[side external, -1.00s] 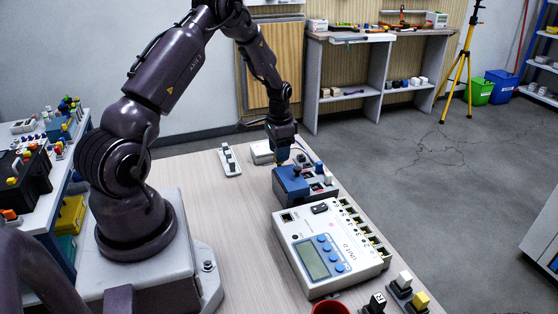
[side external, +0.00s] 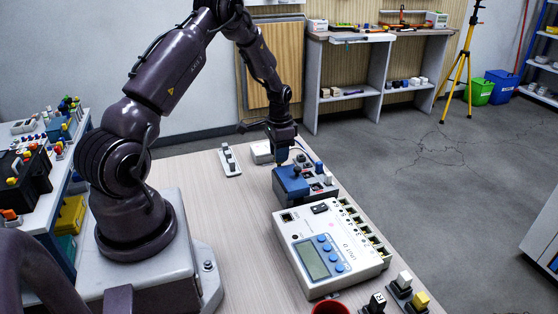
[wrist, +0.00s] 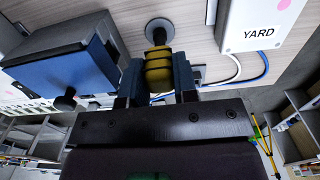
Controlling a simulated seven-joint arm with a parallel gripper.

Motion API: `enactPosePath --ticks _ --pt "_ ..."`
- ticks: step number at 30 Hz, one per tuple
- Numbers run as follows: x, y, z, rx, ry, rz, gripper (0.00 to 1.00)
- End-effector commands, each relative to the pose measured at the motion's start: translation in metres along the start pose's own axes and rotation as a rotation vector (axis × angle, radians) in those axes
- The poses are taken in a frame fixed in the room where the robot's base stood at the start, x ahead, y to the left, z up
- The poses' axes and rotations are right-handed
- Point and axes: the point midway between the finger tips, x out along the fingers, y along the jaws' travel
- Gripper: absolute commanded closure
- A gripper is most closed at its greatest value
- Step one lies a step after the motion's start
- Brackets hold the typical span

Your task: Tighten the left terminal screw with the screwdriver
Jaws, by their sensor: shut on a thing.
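My gripper (wrist: 158,82) is shut on a yellow ribbed handle (wrist: 159,64), which looks like the screwdriver's. The handle's far end meets a round grey piece (wrist: 159,27) over the pale tabletop; I cannot tell whether that is a holder or part of the tool. In the side view my gripper (side external: 281,157) points down just behind a blue box (side external: 291,184), and the handle is hardly visible. The blue box with a dark knob also shows left of the fingers in the wrist view (wrist: 68,72). I cannot make out the left terminal screw in either view.
A white box marked YARD (wrist: 262,22) stands to the right in the wrist view, with blue and white cables (wrist: 238,72) near it. A white meter unit (side external: 330,250) with a display sits in front of the blue box. The tabletop's left part (side external: 225,215) is clear.

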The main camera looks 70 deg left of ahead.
Motion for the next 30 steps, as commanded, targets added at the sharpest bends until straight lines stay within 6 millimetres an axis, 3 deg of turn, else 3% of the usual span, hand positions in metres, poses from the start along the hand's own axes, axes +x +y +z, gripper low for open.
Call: enactPosePath --ticks 30 --pt "-0.030 0.000 0.000 0.000 0.000 0.000 0.94"
